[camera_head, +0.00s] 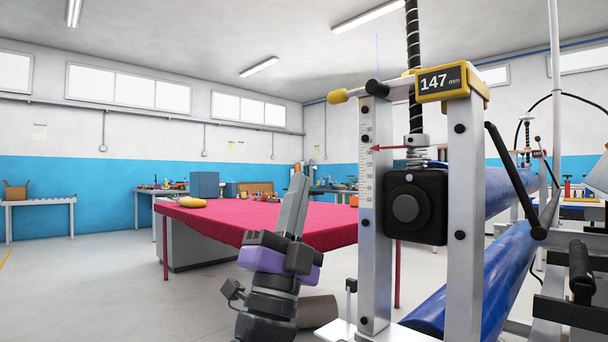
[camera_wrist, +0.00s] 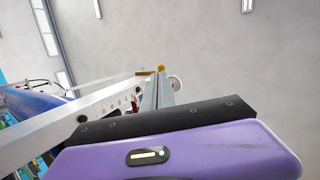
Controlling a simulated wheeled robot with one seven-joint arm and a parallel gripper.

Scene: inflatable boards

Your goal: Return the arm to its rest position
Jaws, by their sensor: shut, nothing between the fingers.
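My gripper (camera_head: 294,205) points up in the head view, with its two grey fingers together and nothing between them. It stands in the lower middle, in front of the red-covered table. My purple wrist body and dark arm links show below the fingers. In the wrist view the gripper (camera_wrist: 158,90) points toward the ceiling, its fingers closed beside the measuring frame. The measuring frame (camera_head: 466,220) stands just right of the gripper in the head view, with a display (camera_head: 440,82) reading 147 mm. The frame also shows in the wrist view (camera_wrist: 90,112).
The red-covered table (camera_head: 250,222) lies behind my gripper, with a yellow item (camera_head: 192,202) on it. Blue rolls (camera_head: 505,275) lie behind and right of the frame. Open floor (camera_head: 100,280) spreads at left.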

